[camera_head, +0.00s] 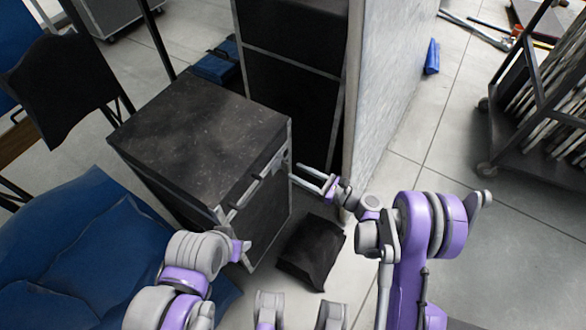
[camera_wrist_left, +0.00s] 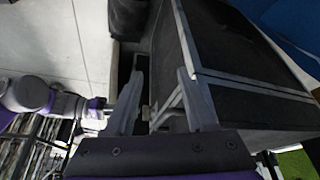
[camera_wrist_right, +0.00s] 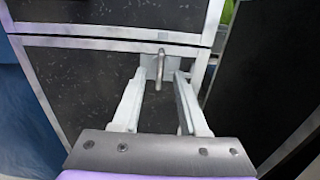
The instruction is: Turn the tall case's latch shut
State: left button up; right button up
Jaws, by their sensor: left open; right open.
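A black case with pale metal edges (camera_head: 195,140) stands left of centre in the head view. Its latch side faces my arms, with several pale fittings near the top edge. In the right wrist view a latch (camera_wrist_right: 160,66) sits just below the seam, near the panel's right edge, its handle upright. My right gripper (camera_head: 312,180) is open in front of that side. Its fingers (camera_wrist_right: 160,100) point at the latch, which shows between them, without visible grip. My left gripper (camera_wrist_left: 160,100) is open and empty beside the case (camera_wrist_left: 220,60); its fingertips are hard to see in the head view.
A taller black case (camera_head: 290,85) and a grey panel (camera_head: 390,85) stand behind. A dark object (camera_head: 312,252) lies on the floor in front. Blue cloth (camera_head: 75,245) lies at left; a loaded cart (camera_head: 545,120) stands right.

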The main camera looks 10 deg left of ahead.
aim_at(289, 168)
jog(key=shift+x, duration=1.5)
jog(key=shift+c, duration=0.3)
grip_shut()
